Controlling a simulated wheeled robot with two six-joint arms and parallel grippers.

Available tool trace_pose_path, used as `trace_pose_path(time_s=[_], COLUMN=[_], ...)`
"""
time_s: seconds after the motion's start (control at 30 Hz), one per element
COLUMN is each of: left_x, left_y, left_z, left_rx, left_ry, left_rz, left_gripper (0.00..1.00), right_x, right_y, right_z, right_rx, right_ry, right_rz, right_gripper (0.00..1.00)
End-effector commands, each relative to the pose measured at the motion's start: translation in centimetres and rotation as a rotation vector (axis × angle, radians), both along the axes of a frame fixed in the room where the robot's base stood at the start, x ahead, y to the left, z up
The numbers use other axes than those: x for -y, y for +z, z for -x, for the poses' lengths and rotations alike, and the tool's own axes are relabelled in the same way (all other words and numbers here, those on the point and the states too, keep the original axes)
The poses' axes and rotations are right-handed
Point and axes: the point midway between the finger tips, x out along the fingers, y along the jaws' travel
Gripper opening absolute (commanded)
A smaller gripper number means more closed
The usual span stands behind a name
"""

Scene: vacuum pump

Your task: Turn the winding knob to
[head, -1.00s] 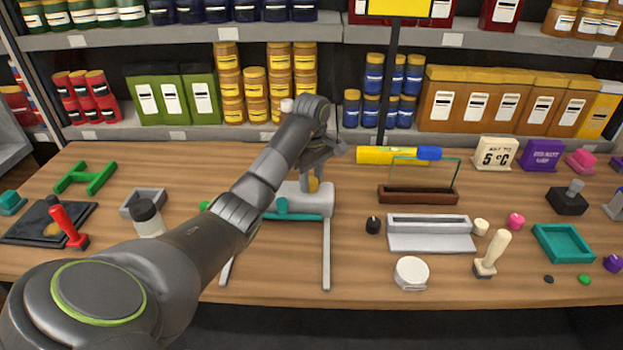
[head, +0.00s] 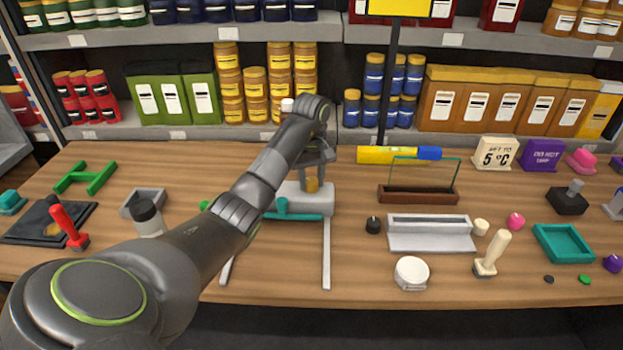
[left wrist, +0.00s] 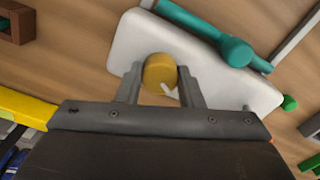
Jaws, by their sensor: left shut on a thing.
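A round ochre knob (head: 312,185) stands on a pale grey-white device (head: 318,202) with a teal bar (head: 290,216) along its front side. The knob also shows in the left wrist view (left wrist: 160,70), with a small white mark on its edge. My left gripper (head: 316,176) is above the device, pointing down. In the left wrist view its two fingers (left wrist: 160,84) are on either side of the knob, shut on it. My arm hides part of the device's left side. My right gripper is not in view.
A brown holder (head: 418,196) with a clear pane and a yellow-blue cylinder (head: 400,154) stand right of the device. A small black knob (head: 373,226) is nearby. A card (head: 496,154) reads "5 °C". Two thin pale legs (head: 326,255) extend frontward from the device.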

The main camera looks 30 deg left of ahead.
Motion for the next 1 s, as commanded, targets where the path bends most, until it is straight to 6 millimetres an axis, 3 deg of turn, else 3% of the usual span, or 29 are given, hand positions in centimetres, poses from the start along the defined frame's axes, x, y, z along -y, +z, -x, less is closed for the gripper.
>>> trace_pose_path(time_s=[0.23,0.27,0.4,0.77,1.0], left_x=[-0.1,-0.1,0.0,0.0,0.0], left_y=[0.3,0.3,0.2,0.2,1.7], left_z=[-0.2,-0.2,-0.1,0.0,0.0], left_rx=[0.008,0.008,0.006,0.002,0.001], left_ry=[0.001,0.001,0.001,0.001,0.001], left_rz=[-0.003,-0.003,-0.002,-0.001,0.0], left_gripper=[0.11,0.36,0.55,0.55,0.55], right_x=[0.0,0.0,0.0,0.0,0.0], right_y=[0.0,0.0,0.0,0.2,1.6], right_z=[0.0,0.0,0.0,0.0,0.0], right_rx=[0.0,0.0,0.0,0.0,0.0], right_ry=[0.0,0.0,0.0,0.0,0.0], right_rz=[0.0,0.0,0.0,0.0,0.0], right_gripper=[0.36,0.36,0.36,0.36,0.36])
